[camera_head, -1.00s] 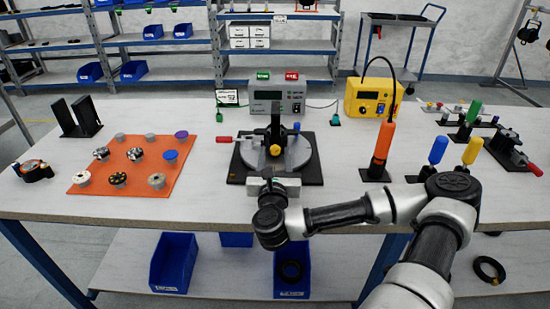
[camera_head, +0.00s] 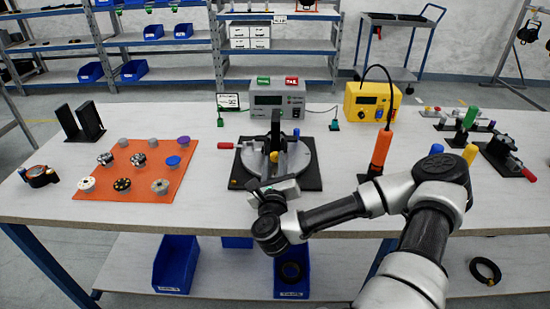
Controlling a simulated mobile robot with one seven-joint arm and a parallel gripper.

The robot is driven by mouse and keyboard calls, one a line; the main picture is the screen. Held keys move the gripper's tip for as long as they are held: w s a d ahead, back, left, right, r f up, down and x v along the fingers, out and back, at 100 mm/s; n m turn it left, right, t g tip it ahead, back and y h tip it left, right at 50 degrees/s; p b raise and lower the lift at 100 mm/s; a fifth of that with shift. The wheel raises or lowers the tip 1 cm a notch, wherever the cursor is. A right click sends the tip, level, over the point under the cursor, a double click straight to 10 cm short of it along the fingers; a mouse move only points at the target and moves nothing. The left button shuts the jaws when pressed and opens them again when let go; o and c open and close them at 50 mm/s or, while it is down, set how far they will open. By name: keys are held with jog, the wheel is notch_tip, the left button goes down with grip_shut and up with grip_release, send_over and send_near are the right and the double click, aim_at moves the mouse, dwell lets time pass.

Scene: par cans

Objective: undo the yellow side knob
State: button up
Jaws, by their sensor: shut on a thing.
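The fixture is a round grey disc (camera_head: 308,161) on a black base plate (camera_head: 312,184), with a dark upright post (camera_head: 275,129) at its middle. The yellow side knob (camera_head: 274,157) shows as a small yellow spot low on the post's front. My gripper (camera_head: 277,170) reaches in from the front over the disc, with its hand (camera_head: 281,190) turned at a slant. It is shut on the yellow side knob. The fingers are small and dark here, so their exact hold is hard to see. A blue knob (camera_head: 296,132) stands behind, right of the post.
A red handle (camera_head: 225,145) sticks out left of the fixture. An orange mat (camera_head: 130,189) with several round pieces lies left. An orange tool (camera_head: 381,148) stands upright to the right, near my arm. A grey meter (camera_head: 277,100) and yellow box (camera_head: 372,102) stand behind.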

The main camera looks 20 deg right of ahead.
jog(key=o, duration=1.1)
jog(key=p+v, duration=0.1)
jog(key=v, duration=0.1)
jog(key=p+v, duration=0.1)
jog(key=v, duration=0.2)
jog(key=r+p+v, duration=0.1)
jog(key=p+v, duration=0.1)
jog(key=v, duration=0.1)
jog(key=shift+a, duration=0.1)
jog(key=p+v, duration=0.2)
jog(key=v, duration=0.1)
jog(key=p+v, duration=0.2)
jog(key=v, duration=0.1)
jog(key=f+p+v, duration=0.1)
jog(key=p+v, duration=0.1)
jog(key=v, duration=0.1)
jog(key=shift+s, duration=0.2)
